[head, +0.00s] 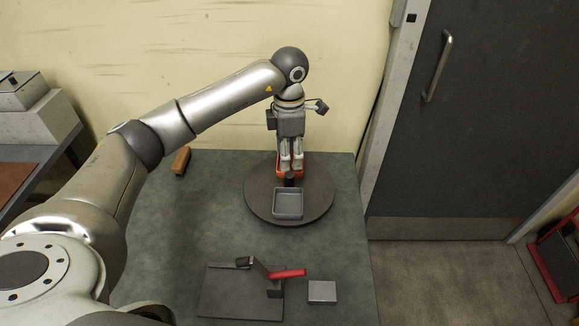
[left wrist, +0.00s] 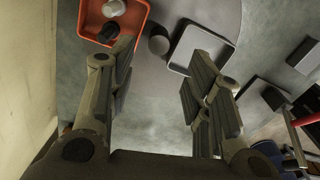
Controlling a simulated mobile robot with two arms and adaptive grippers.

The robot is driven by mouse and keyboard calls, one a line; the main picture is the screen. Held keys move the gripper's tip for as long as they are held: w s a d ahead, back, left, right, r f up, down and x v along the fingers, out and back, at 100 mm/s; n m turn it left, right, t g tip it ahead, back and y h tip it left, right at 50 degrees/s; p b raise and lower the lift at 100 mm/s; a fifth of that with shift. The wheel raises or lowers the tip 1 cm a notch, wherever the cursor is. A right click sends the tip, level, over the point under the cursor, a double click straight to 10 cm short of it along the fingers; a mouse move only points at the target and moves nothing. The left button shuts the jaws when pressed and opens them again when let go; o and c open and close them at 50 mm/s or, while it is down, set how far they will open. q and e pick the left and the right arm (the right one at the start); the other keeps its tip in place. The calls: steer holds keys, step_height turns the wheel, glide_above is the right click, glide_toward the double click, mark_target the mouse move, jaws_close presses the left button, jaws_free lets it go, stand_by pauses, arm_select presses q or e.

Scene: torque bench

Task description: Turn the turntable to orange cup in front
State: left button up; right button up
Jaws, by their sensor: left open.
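The turntable (head: 318,197) is a dark round disc on the green bench. An orange square-rimmed container (left wrist: 88,22), probably the orange cup, sits on its far side, with dark and grey small pieces inside. A grey square tray (head: 289,205) sits on its near side; it also shows in the left wrist view (left wrist: 176,62). A short dark post (left wrist: 159,41) stands between them. My left gripper (head: 291,166) points down over the far side of the disc, open and empty. It partly hides the orange container in the head view; contact cannot be told. My right gripper is not in view.
A dark plate with a clamp-like tool and red handle (head: 289,273) lies on the near bench, beside a small grey block (head: 322,291). A brown block (head: 181,161) is at the back left. The wall is close behind. Bench left of the disc is clear.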

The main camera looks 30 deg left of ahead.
mark_target(289, 174)
arm_select(q)
step_height(289, 174, down, 6)
steer(key=shift+w+r+p, duration=0.1)
steer(key=shift+p, duration=0.35)
steer(key=shift+f, duration=0.65)
steer(key=shift+c, duration=0.9)
steer(key=c, duration=0.5)
jaws_close()
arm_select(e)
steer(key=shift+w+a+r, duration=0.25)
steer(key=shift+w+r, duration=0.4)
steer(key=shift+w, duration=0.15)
